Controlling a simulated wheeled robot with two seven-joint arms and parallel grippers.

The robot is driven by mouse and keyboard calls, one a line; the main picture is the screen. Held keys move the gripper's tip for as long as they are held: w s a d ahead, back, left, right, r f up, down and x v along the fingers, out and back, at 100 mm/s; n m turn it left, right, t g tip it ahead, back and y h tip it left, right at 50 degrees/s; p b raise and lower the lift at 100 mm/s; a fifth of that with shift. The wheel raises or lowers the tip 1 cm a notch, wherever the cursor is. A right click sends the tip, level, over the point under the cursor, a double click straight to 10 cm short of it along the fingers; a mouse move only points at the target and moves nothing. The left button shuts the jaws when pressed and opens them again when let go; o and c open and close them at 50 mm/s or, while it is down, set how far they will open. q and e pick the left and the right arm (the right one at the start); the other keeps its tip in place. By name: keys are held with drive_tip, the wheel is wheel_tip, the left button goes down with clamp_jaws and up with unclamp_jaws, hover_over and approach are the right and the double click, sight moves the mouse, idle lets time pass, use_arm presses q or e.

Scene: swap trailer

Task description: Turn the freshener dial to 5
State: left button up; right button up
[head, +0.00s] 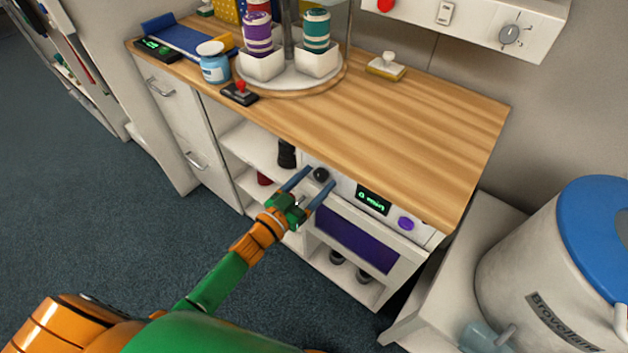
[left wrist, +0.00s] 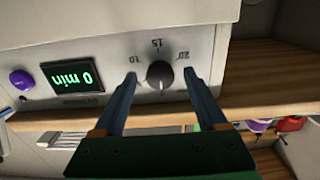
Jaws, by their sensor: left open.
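A round black dial (head: 320,174) sits on the white front panel under the wooden counter. It also shows in the left wrist view (left wrist: 160,74), with printed marks including 15 and 20 around it; its pointer is too small to read surely. My left gripper (head: 321,177) is open, with one blue finger on each side of this dial. I cannot tell whether the fingers touch it. On the same panel are a green display (head: 373,199) reading 0 min and a purple button (head: 406,223). Another grey dial (head: 510,34) is on the white wall box. No label names the freshener.
The wooden counter (head: 430,130) overhangs the panel closely. On it are a round turntable (head: 290,83) with jars, a blue-labelled jar (head: 214,66) and a stamp (head: 386,66). A large blue-lidded canister (head: 545,262) stands at right. The floor at left is clear.

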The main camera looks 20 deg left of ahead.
use_arm(q)
clamp_jaws()
drive_tip(key=m, duration=0.6)
drive_tip(key=m+b, duration=0.1)
drive_tip(key=m, duration=0.4)
drive_tip(key=shift+m, duration=0.3)
idle(0.6)
unclamp_jaws()
